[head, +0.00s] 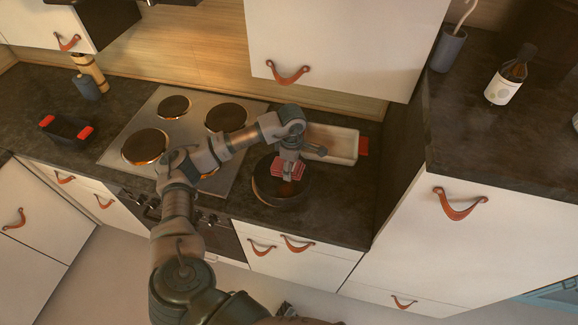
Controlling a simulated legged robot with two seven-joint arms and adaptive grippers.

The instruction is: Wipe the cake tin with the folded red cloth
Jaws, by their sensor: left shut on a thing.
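The folded red cloth (291,170) is in my left gripper (289,158), which is shut on it. The gripper points down over a round dark cake tin (275,197) on the dark counter, right of the stove. The cloth is over the inside of the tin; I cannot tell whether it touches the tin's floor. The gripper and cloth hide part of the tin's far side. My right gripper is not in view.
A pale rectangular dish (338,143) with a red handle stands just behind the tin. A stove (178,130) with several hotplates lies to the left. A wall cabinet (345,45) hangs above. A bottle (505,82) stands on the higher right counter.

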